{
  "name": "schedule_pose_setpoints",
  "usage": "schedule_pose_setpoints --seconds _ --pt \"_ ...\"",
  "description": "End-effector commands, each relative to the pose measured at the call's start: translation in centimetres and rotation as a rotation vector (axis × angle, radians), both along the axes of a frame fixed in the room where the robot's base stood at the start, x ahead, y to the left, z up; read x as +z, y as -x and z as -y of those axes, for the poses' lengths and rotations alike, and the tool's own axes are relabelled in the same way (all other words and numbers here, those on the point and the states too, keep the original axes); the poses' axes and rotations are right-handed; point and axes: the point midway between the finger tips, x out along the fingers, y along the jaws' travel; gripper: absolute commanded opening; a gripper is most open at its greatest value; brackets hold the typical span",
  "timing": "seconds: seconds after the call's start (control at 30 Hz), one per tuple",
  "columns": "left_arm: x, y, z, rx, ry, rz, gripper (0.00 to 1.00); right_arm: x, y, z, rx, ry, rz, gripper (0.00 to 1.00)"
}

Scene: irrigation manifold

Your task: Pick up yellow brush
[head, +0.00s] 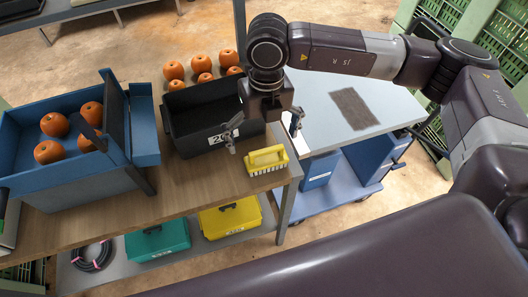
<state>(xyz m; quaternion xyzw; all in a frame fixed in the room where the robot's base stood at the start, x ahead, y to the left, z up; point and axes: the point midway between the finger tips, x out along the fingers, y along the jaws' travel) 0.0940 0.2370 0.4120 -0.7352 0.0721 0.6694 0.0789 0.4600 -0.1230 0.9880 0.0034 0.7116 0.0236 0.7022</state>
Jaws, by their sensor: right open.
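The yellow brush (265,157) lies on the wooden bench top near its right front corner, yellow block up and pale bristles showing along its lower edge. My right gripper (264,139) reaches in from the right and points down, with its fingers spread and nothing between them. In the picture it is just above the brush; I cannot tell the exact height gap. My left gripper is not in view.
A black bin (190,119) marked with a number stands behind and left of the brush. A blue crate (55,177) with several orange fruits is at left. A grey-topped blue cart (385,105) is at right. Teal (157,243) and yellow (231,219) cases sit on the lower shelf.

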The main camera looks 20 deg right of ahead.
Motion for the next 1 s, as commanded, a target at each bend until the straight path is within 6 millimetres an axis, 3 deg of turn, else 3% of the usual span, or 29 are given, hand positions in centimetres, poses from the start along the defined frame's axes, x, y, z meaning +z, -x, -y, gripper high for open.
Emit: schedule_pose_setpoints --seconds 0.13,0.5,0.63,0.9,1.0 --pt "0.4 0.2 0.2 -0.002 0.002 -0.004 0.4 -0.7 -0.4 1.3 -0.019 0.045 0.011 1.0" --pt "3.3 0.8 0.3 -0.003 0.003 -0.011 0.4 -5.3 0.0 1.1 -0.015 0.041 0.007 1.0" --pt "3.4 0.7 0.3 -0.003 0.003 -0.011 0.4 -7.0 0.0 1.1 -0.016 0.039 0.009 1.0" --pt "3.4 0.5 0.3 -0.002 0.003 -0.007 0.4 -7.6 -0.1 1.0 -0.014 0.038 0.011 1.0" --pt "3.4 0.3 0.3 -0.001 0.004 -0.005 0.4 -7.6 -0.1 1.0 -0.014 0.038 0.011 0.91"
